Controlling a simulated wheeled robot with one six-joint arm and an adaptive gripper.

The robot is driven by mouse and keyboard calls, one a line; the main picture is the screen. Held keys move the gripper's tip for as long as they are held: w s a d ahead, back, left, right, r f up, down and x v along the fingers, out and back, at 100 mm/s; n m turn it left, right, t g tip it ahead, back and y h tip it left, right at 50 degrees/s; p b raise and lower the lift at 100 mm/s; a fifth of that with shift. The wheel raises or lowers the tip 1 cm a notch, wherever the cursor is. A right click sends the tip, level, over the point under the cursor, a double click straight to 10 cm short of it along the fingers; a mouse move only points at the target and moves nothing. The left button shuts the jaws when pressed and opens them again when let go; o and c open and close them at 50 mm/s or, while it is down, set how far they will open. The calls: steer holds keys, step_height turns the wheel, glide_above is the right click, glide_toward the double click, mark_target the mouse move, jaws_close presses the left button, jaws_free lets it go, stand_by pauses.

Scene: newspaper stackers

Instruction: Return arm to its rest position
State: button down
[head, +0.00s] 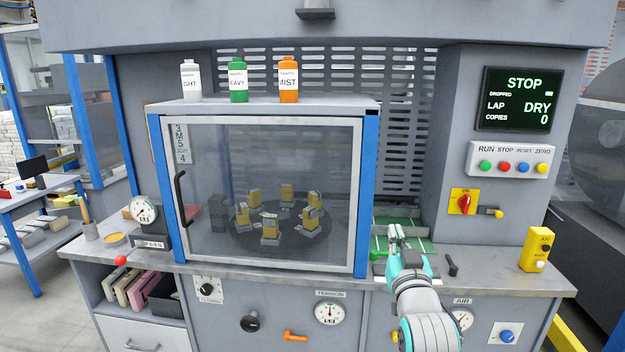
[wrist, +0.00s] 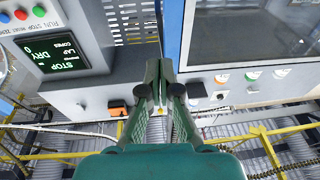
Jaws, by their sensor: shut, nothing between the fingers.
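My gripper (head: 396,236) is at the right of the grey counter in the head view, in front of the green-floored recess beside the glass cabinet. Its two fingers are together with nothing between them. My teal and grey arm reaches up from the bottom edge. In the wrist view my gripper (wrist: 158,82) shows closed fingers in the middle. The machine's panel and cabinet appear behind them, turned over.
The glass-doored cabinet (head: 365,200) stands left of my gripper, with three bottles on top. A black lever (head: 452,265) and a yellow button box (head: 536,250) are to the right. The status screen (head: 519,99) reads STOP. The counter front (head: 500,280) is mostly clear.

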steer(key=s+f+g, duration=0.3)
steer(key=s+f, duration=2.1)
steer(key=f, duration=0.4)
steer(key=s+d+f+g, duration=0.1)
steer(key=s+f+g, duration=0.1)
steer(key=s, duration=3)
steer(key=shift+s+d, duration=0.15)
